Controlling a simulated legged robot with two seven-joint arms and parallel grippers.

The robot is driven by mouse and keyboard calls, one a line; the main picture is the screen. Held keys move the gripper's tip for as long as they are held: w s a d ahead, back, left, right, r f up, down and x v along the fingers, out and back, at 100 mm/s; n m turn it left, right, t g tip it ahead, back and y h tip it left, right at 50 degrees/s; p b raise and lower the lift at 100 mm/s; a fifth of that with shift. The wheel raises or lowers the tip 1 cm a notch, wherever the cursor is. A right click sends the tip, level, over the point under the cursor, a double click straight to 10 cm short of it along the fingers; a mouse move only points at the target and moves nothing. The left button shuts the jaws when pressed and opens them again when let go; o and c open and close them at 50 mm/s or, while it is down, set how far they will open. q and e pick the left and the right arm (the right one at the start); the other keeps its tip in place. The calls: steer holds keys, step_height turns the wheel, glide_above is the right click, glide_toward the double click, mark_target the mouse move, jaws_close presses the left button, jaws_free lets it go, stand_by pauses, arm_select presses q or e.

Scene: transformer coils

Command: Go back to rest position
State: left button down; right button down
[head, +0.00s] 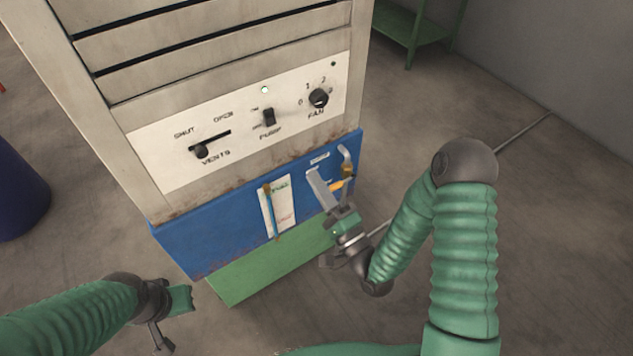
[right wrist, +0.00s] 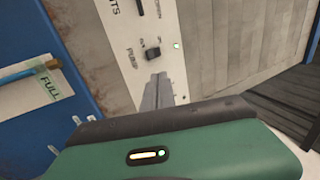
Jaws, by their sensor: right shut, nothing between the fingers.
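My right gripper (head: 314,174) is in front of the blue lower band of the cabinet (head: 210,235), left of a small valve handle (head: 346,162). Its grey fingers are together with nothing between them. In the right wrist view the closed fingers (right wrist: 158,90) appear in front of the white control panel (right wrist: 118,40), below the pump switch (right wrist: 153,53). I cannot tell if they touch anything. My left gripper (head: 168,315) is at the lower left, clear of the cabinet; its finger opening is not clear.
The panel carries a vents slider (head: 201,151), a pump switch (head: 268,118) and a fan knob (head: 319,97). A level gauge (head: 277,205) is on the blue band. A dark blue drum (head: 18,190) stands left, a green shelf (head: 412,30) behind. Floor at right is mostly clear.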

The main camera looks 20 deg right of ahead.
step_height(320, 180, down, 8)
steer(key=w+f+n+g+h+p, duration=0.1)
steer(key=n+g+h+p, duration=0.1)
steer(key=n+g, duration=0.85)
steer(key=s+d+r+n+g+h, duration=0.1)
steer(key=s+g, duration=0.3)
steer(key=s, duration=0.4)
steer(key=s+d+r+n+g+h+p, duration=0.1)
steer(key=s+d+n+g+h, duration=0.2)
steer(key=s, duration=0.5)
steer(key=shift+s+d+r+g, duration=0.15)
steer(key=shift+s+d+g, duration=0.1)
steer(key=shift+d+g, duration=0.3)
steer(key=shift+a, duration=0.1)
